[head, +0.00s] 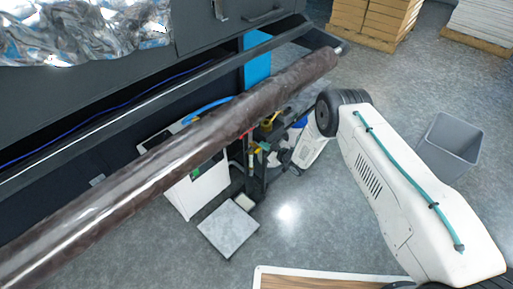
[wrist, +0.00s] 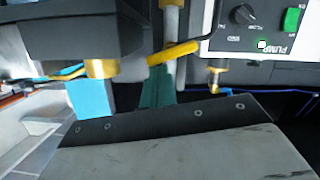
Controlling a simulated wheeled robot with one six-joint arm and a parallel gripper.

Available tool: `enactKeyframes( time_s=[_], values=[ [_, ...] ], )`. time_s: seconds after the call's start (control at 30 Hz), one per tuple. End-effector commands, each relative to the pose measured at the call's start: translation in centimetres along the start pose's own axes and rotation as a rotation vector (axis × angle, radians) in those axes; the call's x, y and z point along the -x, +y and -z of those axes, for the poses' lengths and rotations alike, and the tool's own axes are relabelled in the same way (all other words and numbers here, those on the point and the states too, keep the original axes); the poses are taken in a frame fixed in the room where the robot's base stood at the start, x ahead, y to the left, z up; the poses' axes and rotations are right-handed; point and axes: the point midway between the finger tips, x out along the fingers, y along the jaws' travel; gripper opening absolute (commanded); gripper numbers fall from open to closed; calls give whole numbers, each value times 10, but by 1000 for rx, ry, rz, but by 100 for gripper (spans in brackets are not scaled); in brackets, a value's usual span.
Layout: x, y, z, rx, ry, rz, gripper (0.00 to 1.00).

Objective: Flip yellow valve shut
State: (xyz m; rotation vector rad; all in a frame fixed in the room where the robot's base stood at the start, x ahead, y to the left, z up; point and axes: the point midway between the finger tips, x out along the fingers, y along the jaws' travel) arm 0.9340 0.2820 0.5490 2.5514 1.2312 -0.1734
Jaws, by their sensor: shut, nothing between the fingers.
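The yellow valve handle (wrist: 174,53) shows in the wrist view, above the picture's middle. It lies crosswise, slightly tilted, across a pale vertical pipe (wrist: 171,20). In the head view a small yellow part (head: 263,147), apparently the same handle, is among hoses and dark fittings. My gripper (wrist: 165,118) appears as a broad scratched grey piece with a dark screwed edge across the bottom of the wrist view.
Brass fittings (wrist: 216,76) and a dark block (wrist: 75,32) flank the handle. The white pump box (head: 197,190) stands beside the fittings. A long brown roll (head: 170,160) passes above. A grey bin (head: 450,145) stands right; the floor between is mostly clear.

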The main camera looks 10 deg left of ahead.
Motion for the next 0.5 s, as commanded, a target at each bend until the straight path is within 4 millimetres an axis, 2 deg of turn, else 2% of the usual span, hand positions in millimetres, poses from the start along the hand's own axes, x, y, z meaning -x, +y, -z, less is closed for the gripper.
enactKeyframes(
  time_s=[0.2, 0.5],
  values=[
    [6, 10, -5, -2, -3, -11, 0],
    [6, 9, 1, -1, -2, -10, 0]
  ],
)
